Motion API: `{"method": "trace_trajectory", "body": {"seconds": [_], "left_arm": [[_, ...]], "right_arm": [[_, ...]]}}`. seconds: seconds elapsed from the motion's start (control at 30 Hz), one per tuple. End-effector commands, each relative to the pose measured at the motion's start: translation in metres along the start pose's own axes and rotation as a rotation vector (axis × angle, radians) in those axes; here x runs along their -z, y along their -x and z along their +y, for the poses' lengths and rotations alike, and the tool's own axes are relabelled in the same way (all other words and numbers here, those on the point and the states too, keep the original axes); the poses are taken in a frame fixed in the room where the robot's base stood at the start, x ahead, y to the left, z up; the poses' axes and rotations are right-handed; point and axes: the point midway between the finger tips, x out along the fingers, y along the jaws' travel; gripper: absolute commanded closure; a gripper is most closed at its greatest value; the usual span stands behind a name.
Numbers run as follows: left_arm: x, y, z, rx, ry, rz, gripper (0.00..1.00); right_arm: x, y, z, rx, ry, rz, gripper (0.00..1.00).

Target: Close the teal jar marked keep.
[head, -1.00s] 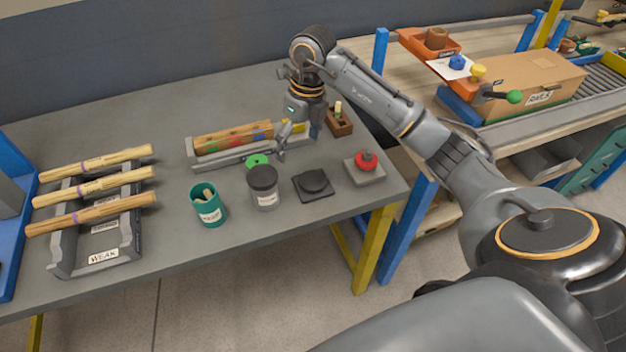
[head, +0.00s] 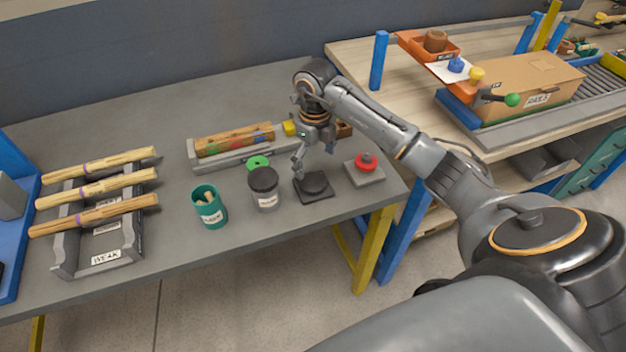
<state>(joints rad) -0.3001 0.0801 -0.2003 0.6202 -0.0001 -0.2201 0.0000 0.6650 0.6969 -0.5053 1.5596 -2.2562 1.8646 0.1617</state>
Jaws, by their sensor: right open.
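The teal jar (head: 209,208) stands upright near the table's front edge. Its top is open, pale wooden pieces show inside, and its white label is too small to read. A dark round lid-like disc (head: 314,183) lies on a black square pad to the right of the jars. My right gripper (head: 313,163) is open and points down at the far side of this disc; I cannot tell whether it touches it. A flat green ring-like disc (head: 258,162) lies behind the grey jar. My left gripper is not in view.
A grey jar (head: 265,194) with a dark top stands between the teal jar and the pad. A red button (head: 365,162) is to the right. Behind is a long fixture (head: 230,145) holding a wooden piece.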

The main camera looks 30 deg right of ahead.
Motion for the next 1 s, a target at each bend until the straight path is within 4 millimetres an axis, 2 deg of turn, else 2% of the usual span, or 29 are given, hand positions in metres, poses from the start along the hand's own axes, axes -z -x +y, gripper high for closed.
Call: {"method": "trace_trajectory", "body": {"seconds": [0.13,0.5,0.7,0.8,1.0], "left_arm": [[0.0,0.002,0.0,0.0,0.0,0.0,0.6],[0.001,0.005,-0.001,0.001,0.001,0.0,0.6],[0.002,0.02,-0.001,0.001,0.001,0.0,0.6],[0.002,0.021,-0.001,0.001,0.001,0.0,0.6],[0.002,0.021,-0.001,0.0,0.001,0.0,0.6]], "right_arm": [[0.0,-0.011,0.0,0.0,0.001,0.0,0.08],[-0.001,-0.015,0.001,-0.001,0.001,0.001,0.08],[-0.006,-0.042,0.006,-0.004,0.0,0.004,0.08],[-0.006,-0.056,0.005,-0.002,-0.001,0.001,0.08],[-0.006,-0.064,0.004,0.001,0.001,-0.001,0.08]]}}
